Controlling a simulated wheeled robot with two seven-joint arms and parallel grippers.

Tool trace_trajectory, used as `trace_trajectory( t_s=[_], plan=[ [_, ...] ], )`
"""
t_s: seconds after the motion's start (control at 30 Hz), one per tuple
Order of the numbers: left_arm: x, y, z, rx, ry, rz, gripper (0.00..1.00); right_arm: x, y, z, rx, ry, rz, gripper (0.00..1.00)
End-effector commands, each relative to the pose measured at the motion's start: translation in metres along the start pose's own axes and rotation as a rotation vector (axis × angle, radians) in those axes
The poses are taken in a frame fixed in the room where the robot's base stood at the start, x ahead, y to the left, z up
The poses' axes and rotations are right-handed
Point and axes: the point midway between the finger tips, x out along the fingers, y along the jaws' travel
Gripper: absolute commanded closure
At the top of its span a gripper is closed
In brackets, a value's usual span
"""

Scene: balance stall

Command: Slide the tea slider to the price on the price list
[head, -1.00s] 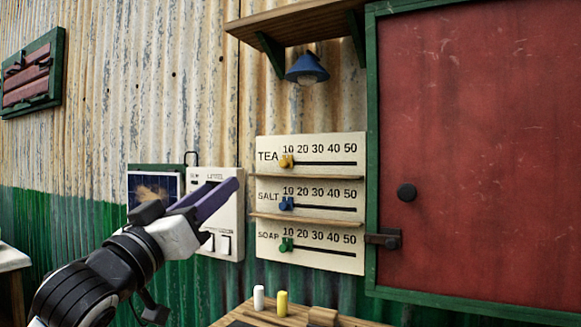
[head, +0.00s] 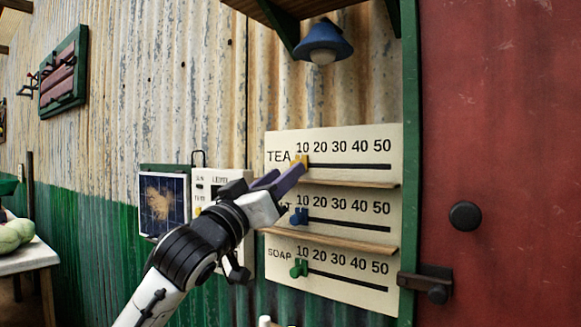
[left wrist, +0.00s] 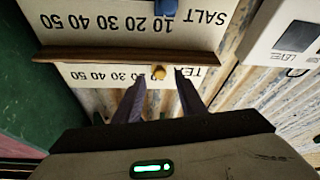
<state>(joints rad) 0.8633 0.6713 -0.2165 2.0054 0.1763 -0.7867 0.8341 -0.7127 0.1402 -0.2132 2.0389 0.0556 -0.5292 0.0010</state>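The tea slider is a yellow knob (head: 301,160) at the left end of the top slot, by the 10 on the white slider board (head: 340,276). It also shows in the left wrist view (left wrist: 158,72). My left gripper (head: 286,174) is open at the tea row. Its two purple fingers stand either side of the yellow knob, with visible gaps. I cannot tell whether the tips reach past it. The blue salt slider (head: 299,216) and green soap slider (head: 298,268) are also by their 10s. I cannot make out a price list. My right gripper is not in view.
Thin wooden ledges (head: 330,243) run under the tea and salt rows. A white level panel (head: 205,180) and a dark framed panel (head: 163,204) hang left of the board. A red door (head: 490,120) with a black knob (head: 465,215) stands right. A blue lamp (head: 322,42) hangs above.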

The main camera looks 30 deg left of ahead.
Motion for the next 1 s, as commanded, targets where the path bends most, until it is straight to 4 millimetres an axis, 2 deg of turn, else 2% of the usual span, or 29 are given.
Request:
trace_trajectory(
  t_s=[0.1,0.2,0.57,0.8,1.0],
  plan=[
    [0.018,0.0,-0.002,0.0,0.001,-0.001,0.63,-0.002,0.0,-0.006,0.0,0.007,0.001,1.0],
    [0.027,0.001,-0.001,0.001,0.002,0.0,0.63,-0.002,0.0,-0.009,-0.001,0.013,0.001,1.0],
    [0.033,0.0,0.0,0.001,0.001,0.0,0.63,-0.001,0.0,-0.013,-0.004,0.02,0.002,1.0],
    [0.032,0.0,0.0,0.001,0.001,0.0,1.0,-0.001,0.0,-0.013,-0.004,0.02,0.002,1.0],
    [0.033,0.0,0.0,0.001,0.001,-0.001,1.0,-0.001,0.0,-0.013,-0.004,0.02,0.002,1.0]
  ],
)
